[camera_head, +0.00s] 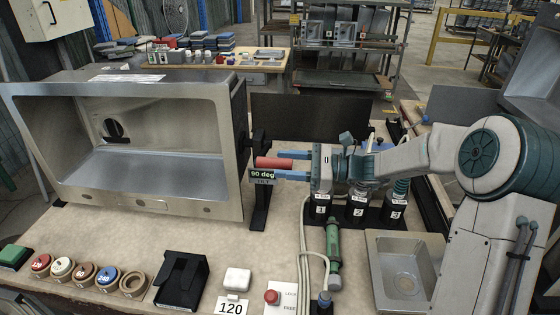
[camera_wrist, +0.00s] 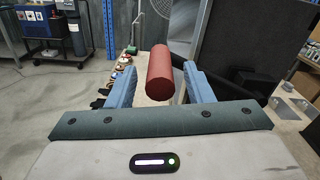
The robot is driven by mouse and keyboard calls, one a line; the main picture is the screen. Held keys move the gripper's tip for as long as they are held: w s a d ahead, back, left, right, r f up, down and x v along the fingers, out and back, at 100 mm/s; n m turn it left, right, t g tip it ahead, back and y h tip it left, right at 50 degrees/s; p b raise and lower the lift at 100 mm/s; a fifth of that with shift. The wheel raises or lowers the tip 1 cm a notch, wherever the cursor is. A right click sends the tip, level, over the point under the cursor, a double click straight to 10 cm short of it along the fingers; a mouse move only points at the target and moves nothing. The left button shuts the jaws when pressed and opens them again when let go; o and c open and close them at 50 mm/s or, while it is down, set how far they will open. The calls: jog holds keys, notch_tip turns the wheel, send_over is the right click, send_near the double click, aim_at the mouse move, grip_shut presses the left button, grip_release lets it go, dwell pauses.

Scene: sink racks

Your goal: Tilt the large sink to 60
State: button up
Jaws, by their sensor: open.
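The large sink (camera_head: 135,192) is a steel basin held in a tilting stand at the left of the bench. It is turned on its side with its opening facing me. A display by its right support (camera_head: 259,200) reads "90 deg". A red cylindrical handle (camera_head: 273,162) sticks out to the right above that display. My gripper (camera_head: 292,165) is open with blue fingers at the handle's right end. In the wrist view, the red handle (camera_wrist: 160,72) lies between the two open fingers (camera_wrist: 155,88), and gaps show on both sides of it.
Numbered black tool holders (camera_head: 358,208) stand below my arm. A small sink (camera_head: 404,270) is at the right.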

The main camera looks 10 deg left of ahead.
jog(key=shift+a, duration=1)
grip_shut()
